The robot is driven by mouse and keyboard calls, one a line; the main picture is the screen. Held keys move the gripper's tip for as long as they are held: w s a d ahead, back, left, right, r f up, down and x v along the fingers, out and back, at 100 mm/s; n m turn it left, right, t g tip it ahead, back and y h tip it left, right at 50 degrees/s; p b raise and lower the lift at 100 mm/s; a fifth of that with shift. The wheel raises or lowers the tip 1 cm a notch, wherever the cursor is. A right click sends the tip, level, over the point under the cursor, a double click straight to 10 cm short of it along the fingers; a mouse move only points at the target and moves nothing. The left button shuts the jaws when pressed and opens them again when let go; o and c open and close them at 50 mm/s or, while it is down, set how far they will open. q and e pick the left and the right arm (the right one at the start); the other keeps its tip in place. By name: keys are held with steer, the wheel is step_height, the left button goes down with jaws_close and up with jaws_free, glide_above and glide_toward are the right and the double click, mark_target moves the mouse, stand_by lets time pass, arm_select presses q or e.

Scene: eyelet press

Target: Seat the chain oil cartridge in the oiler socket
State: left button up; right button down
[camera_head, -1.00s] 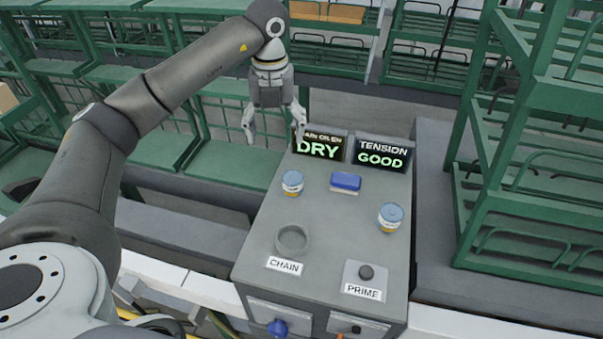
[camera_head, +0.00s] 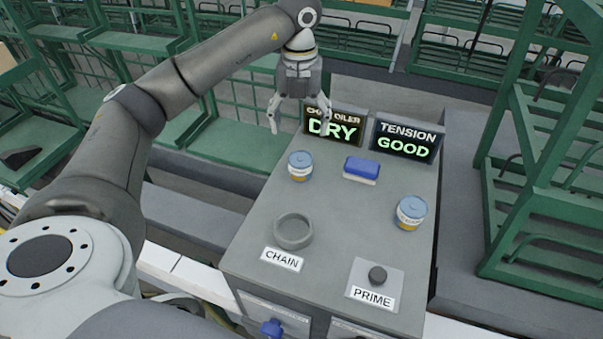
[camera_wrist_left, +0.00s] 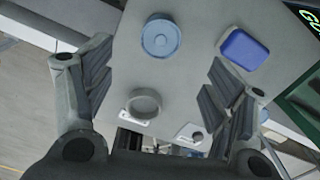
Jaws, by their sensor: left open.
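A white cartridge with a blue lid (camera_head: 300,166) stands upright on the grey console, behind the round CHAIN socket (camera_head: 293,231). The socket is an open grey ring and looks empty. A second blue-lidded cartridge (camera_head: 411,212) stands at the console's right side. My left gripper (camera_head: 299,122) is open and empty, above the console's back left edge near the DRY display. In the left wrist view the open fingers (camera_wrist_left: 165,95) frame one blue-lidded cartridge (camera_wrist_left: 161,38) beyond the tips, with the socket ring (camera_wrist_left: 144,104) below it. My right gripper is not in view.
A DRY display (camera_head: 333,126) and a TENSION GOOD display (camera_head: 406,142) stand at the console's back. A blue and white block (camera_head: 361,169) lies between the cartridges. A PRIME button (camera_head: 377,274) is at front right. Green racks (camera_head: 545,190) stand to the right.

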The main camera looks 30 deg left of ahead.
arm_select(q)
steer(key=shift+f, duration=0.55)
steer(key=p, duration=0.2)
glide_above(301, 159)
steer(key=f, duration=0.4)
steer(key=shift+a+f, duration=0.2)
steer(key=shift+f, duration=0.2)
steer(key=f+p, duration=0.1)
steer(key=f, duration=0.3)
steer(key=shift+s+d+p, duration=0.2)
steer(key=shift+p, duration=0.2)
steer(key=shift+w+f, duration=0.1)
steer(key=shift+f, duration=0.55)
steer(key=shift+r, duration=0.1)
steer(key=c, duration=1.2)
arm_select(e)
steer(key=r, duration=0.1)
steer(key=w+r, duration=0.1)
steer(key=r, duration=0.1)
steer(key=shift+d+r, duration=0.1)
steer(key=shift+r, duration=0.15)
